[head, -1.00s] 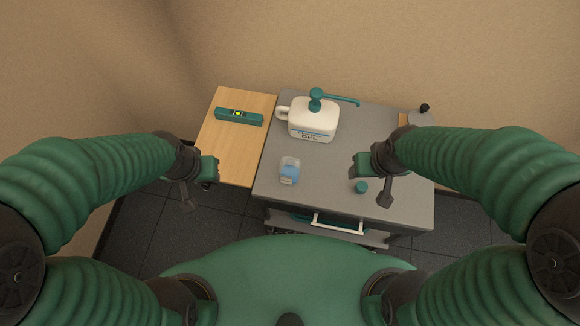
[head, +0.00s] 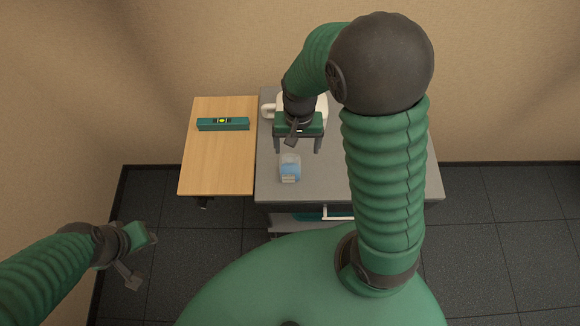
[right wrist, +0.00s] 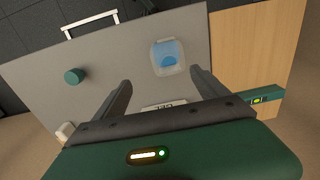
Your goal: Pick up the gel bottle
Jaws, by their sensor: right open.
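The gel bottle is white with a side handle (head: 268,111). In the head view my right gripper and forearm hide most of it; only its handle and bits of its white body show. In the right wrist view a strip of its white label (right wrist: 165,106), with GEL lettering, shows just past the gripper's body. My right gripper (head: 298,147) is open and empty, above the grey cart top between me and the bottle. Its two fingers (right wrist: 160,80) stand apart in the wrist view.
A clear container with blue contents (head: 290,169) stands on the grey cart (head: 336,180), close to the right gripper; it also shows in the wrist view (right wrist: 168,57). A teal cap (right wrist: 74,76) is on the cart. A teal level (head: 222,124) lies on the wooden side board (head: 217,170).

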